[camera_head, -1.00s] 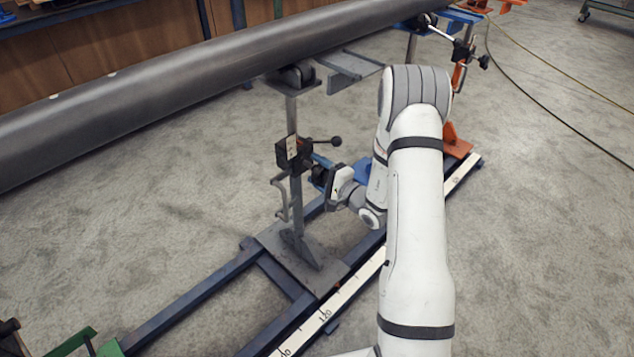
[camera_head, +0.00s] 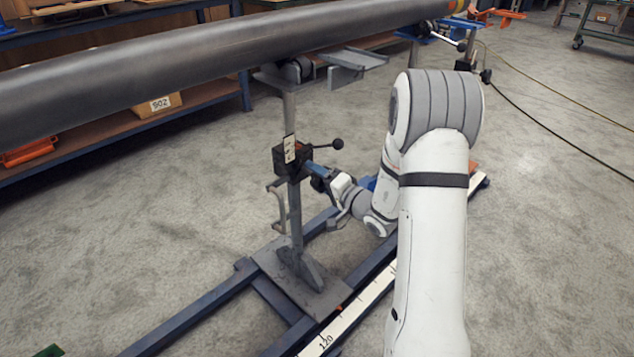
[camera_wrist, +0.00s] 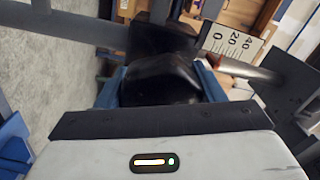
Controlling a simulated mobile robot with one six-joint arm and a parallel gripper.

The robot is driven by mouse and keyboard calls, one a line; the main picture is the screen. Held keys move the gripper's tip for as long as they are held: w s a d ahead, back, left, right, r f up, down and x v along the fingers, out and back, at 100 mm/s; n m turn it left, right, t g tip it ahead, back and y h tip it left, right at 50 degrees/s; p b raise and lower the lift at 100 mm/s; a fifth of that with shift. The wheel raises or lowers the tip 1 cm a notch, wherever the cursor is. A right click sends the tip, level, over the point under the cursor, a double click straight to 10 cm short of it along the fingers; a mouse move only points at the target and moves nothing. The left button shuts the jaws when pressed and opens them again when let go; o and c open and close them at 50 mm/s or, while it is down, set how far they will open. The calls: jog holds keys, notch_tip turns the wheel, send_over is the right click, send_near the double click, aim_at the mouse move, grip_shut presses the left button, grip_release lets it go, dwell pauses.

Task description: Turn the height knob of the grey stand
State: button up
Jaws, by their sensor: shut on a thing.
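The grey stand (camera_head: 294,215) stands upright under the long dark pipe (camera_head: 200,60) in the head view. A black clamp block (camera_head: 285,158) with a white scale label sits on its post. My gripper (camera_head: 318,171) reaches this block from the right, its blue fingers close against it. In the wrist view, the black height knob (camera_wrist: 160,80) lies between the blue fingers of my gripper (camera_wrist: 165,88), which is shut on it. The knob is mostly hidden by my gripper in the head view.
A black ball-ended lever (camera_head: 337,144) sticks out just above my gripper. A crank-shaped grey handle (camera_head: 277,205) is left of the post. The blue floor rails (camera_head: 190,315) and a white ruler strip (camera_head: 350,312) run below. Open floor lies at left and right.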

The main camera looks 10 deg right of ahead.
jog(key=shift+f, duration=0.1)
jog(key=o, duration=1)
jog(key=shift+p+v, duration=0.8)
jog(key=shift+v, duration=3.1)
